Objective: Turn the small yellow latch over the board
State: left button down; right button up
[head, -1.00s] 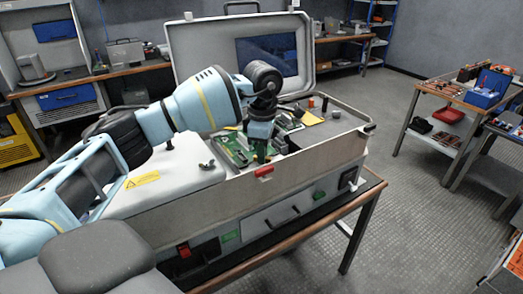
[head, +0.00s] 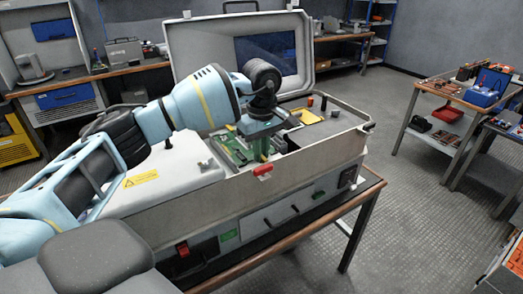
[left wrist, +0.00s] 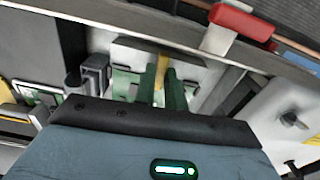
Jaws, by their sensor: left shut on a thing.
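The small yellow latch (left wrist: 163,62) shows in the left wrist view between the two green fingers of my left gripper (left wrist: 162,88). The fingers are shut on it. In the head view my left gripper (head: 262,148) reaches down into the open case, close to its front wall, and largely hides the latch. The green board (head: 232,150) lies in the case beside and behind the fingers. Part of it also shows in the left wrist view (left wrist: 122,83). My right gripper is in neither view.
The grey case (head: 318,158) stands on a bench, its lid (head: 190,45) raised behind. A red catch (head: 263,170) sits on the front wall near my fingers. A yellow piece (head: 308,117) and dark knobs lie further right inside. A tool cart (head: 447,110) stands right across free floor.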

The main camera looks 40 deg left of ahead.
pick_arm(q)
jog(key=shift+m, duration=0.3)
jog(key=c, duration=1.5)
grip_release()
jog(key=shift+o, duration=0.2)
